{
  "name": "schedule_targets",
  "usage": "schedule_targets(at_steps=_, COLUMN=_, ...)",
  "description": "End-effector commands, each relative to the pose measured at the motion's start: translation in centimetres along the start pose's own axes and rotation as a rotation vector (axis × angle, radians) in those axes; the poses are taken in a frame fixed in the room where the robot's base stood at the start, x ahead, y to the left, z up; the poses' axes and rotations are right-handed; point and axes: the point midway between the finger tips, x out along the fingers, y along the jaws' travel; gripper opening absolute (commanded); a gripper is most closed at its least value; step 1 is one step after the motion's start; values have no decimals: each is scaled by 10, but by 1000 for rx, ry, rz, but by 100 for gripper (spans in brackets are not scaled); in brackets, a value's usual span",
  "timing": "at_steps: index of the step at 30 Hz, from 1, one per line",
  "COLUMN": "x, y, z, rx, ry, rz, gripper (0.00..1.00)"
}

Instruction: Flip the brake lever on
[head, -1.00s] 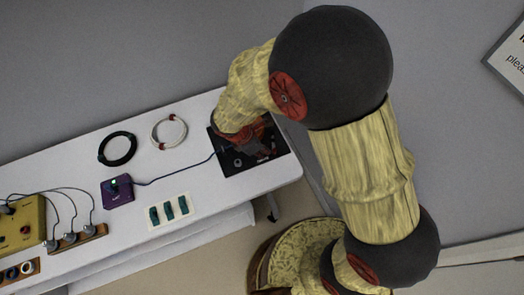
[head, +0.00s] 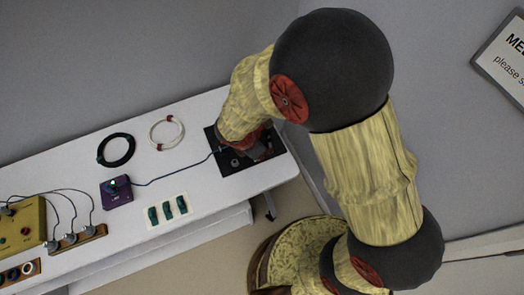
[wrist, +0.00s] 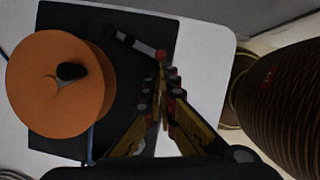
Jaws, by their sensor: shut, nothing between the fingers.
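The black plate (head: 232,172) lies at the right end of the white table, partly hidden under my arm in the head view. In the wrist view, the plate (wrist: 60,145) carries a short grey bar with a red end, which looks like the brake lever (wrist: 137,45). The lever slants from upper left down to its red end. My gripper (wrist: 162,72) is shut and empty, with its fingertips just below the red end. I cannot tell whether they touch it. In the head view my gripper (head: 255,150) is mostly hidden by my wrist.
An orange disc (wrist: 40,100) with a dark knob stands on the plate, left of my fingers. A purple box (head: 117,192) with a green light, a white switch strip (head: 160,222), a black cable ring (head: 103,160) and a white ring (head: 155,144) lie along the table (head: 200,195).

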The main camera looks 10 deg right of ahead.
Motion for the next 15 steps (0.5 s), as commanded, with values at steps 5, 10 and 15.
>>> schedule_targets(at_steps=5, x=0, y=-4, z=3, rx=-70, ry=0, rz=29, gripper=0)
schedule_targets(at_steps=10, x=2, y=-10, z=9, rx=-184, ry=0, rz=74, gripper=0)
schedule_targets(at_steps=15, x=6, y=-18, z=17, rx=-326, ry=0, rz=131, gripper=0)
